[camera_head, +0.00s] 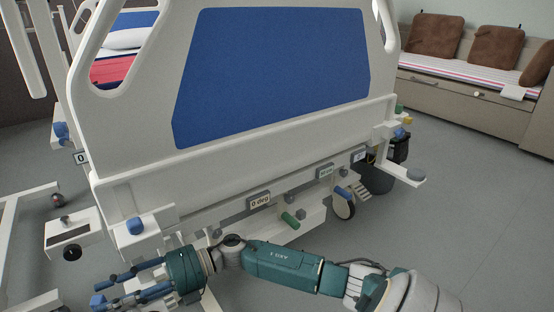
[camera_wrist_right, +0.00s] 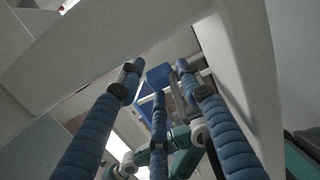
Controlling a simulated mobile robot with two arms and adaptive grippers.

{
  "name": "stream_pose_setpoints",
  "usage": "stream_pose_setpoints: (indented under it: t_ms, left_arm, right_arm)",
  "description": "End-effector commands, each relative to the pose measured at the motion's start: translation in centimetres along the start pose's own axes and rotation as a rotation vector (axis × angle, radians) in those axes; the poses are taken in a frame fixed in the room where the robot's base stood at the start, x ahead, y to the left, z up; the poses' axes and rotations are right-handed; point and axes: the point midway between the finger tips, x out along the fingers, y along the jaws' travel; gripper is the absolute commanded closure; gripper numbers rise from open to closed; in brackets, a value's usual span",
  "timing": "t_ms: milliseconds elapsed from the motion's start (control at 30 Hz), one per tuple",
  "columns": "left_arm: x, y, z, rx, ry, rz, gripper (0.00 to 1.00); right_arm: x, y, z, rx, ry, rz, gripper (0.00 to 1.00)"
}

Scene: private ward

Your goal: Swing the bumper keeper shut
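The bed's foot end (camera_head: 150,180) fills the middle of the head view. A white corner block with a blue knob (camera_head: 134,226) is at its lower left, and an arm with a grey round pad (camera_head: 415,175) sticks out at its right. I cannot tell which part is the bumper keeper. My right gripper (camera_head: 106,292) is at the lower left, below and left of the blue knob. My left gripper is not seen.
Floor (camera_head: 470,215) is clear at the right.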

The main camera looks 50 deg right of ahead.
Motion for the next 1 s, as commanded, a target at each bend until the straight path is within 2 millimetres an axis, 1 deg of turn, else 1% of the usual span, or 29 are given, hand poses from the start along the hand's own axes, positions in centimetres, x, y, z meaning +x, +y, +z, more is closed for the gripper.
stream_pose_setpoints:
  t_ms: [67,167,500,567,1000]
  left_arm:
    - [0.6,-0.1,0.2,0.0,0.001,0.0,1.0]
    - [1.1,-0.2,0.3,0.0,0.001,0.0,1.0]
    - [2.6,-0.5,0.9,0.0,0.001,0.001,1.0]
    - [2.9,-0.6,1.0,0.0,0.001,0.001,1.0]
    - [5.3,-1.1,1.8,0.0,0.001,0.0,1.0]
  right_arm:
    - [0.4,0.3,-0.1,0.002,-0.047,0.002,0.64]
    - [0.3,0.2,0.1,0.003,-0.121,0.0,0.64]
    - [-0.8,0.3,0.9,0.004,-0.453,0.004,0.64]
    - [-2.1,0.1,0.6,0.005,-0.461,-0.002,0.64]
    - [-10.0,0.2,-3.2,0.005,-0.456,-0.004,0.64]
